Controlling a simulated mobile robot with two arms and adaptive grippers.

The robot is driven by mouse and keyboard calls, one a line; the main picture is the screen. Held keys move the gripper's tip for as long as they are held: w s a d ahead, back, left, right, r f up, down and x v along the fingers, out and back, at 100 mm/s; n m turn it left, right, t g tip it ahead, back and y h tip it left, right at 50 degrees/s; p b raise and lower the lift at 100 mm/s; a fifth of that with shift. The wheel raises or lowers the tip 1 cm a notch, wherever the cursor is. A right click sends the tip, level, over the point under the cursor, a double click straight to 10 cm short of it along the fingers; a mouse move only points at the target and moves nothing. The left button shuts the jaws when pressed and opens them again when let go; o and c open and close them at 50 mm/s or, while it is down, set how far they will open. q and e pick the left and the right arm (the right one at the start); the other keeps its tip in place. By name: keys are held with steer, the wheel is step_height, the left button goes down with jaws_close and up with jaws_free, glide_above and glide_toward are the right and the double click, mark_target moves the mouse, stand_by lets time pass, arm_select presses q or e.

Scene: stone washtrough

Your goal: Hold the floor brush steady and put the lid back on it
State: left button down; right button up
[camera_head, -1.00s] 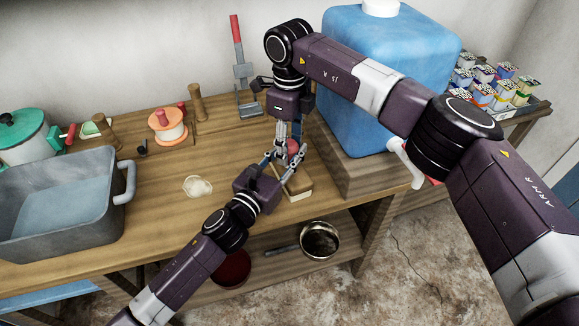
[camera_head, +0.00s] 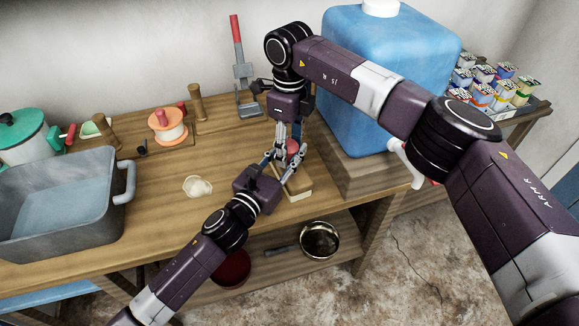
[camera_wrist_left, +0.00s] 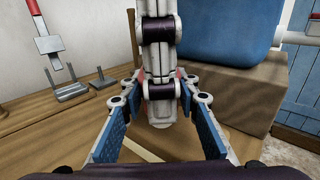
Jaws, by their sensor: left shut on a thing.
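The floor brush, a wooden block (camera_head: 300,187) with a pale lower edge, is at the table's front edge beside the blue tank's wooden stand, partly hidden by my left gripper. A small red rounded part (camera_head: 293,147), apparently the lid, shows between the two grippers. My right gripper (camera_head: 289,140) points down from above, right at the red part. Its fingers hide the contact, and I cannot tell whether it grips it.
A blue tank (camera_head: 365,105) stands close on the right. A grey basin (camera_head: 100,235), a pale flat piece (camera_head: 197,187) and an orange spool (camera_head: 167,125) are to the left. A red-handled tool (camera_head: 240,70) stands behind. A pan (camera_head: 320,240) sits on the lower shelf.

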steer(key=shift+r, duration=2.3)
steer(key=shift+c, duration=0.4)
steer(key=shift+r, duration=1.75)
steer(key=shift+f, duration=0.1)
steer(key=shift+f, duration=3.95)
